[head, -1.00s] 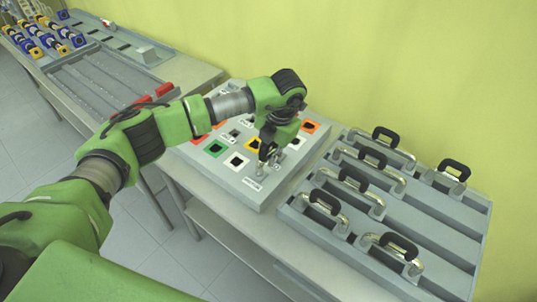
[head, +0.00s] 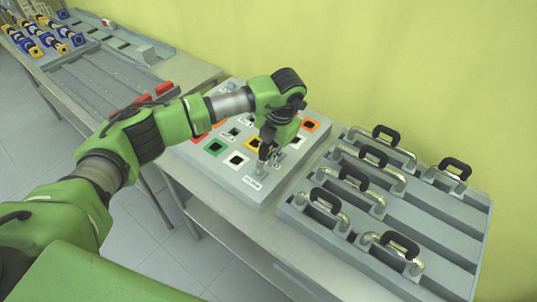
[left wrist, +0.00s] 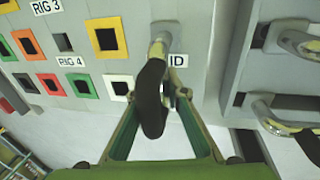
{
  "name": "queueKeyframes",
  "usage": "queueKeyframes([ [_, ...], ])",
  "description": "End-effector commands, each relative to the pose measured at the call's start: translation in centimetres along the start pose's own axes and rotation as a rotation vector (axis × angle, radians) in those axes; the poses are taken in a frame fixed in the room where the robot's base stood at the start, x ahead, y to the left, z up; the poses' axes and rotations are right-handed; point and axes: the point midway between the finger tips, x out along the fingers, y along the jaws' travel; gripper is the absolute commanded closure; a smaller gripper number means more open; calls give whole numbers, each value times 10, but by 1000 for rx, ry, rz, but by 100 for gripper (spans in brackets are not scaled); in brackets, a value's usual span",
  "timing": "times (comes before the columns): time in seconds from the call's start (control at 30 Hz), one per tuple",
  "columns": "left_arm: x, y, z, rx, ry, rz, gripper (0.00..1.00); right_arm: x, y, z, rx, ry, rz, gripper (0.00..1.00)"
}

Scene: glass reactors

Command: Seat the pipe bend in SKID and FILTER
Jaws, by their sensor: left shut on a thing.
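The pipe bend, with a black grip (left wrist: 152,95) and shiny metal ends, is in my left gripper (head: 263,158). In the left wrist view the gripper's fingers (left wrist: 160,112) are on both sides of the black grip. One metal end (left wrist: 160,42) meets the grey board beside a label of which only "ID" shows. In the head view the bend is over the front right part of the board (head: 228,171), largely hidden by the gripper. I cannot tell how deep its ends sit. A front label (head: 252,183) is too small to read. My right gripper is not in view.
The board holds several coloured square sockets, with a green one (head: 214,147) near the front. A grey rack (head: 440,222) with several black-gripped pipe bends stands to the right. A tray (head: 100,82) with red blocks is on the left bench. The wall is behind.

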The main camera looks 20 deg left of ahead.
Motion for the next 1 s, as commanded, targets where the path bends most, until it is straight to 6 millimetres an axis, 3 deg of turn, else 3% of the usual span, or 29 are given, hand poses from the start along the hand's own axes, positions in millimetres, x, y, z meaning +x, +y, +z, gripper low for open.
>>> queueKeyframes([
  [0.37,2,-1,0,0,1,-1,100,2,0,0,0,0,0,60],
  [0.4,2,-1,0,0,1,-1,81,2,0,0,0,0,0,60],
  [0.47,2,-1,0,0,1,-1,67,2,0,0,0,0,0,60],
  [1.0,-5,1,0,0,0,0,67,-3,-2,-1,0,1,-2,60],
])
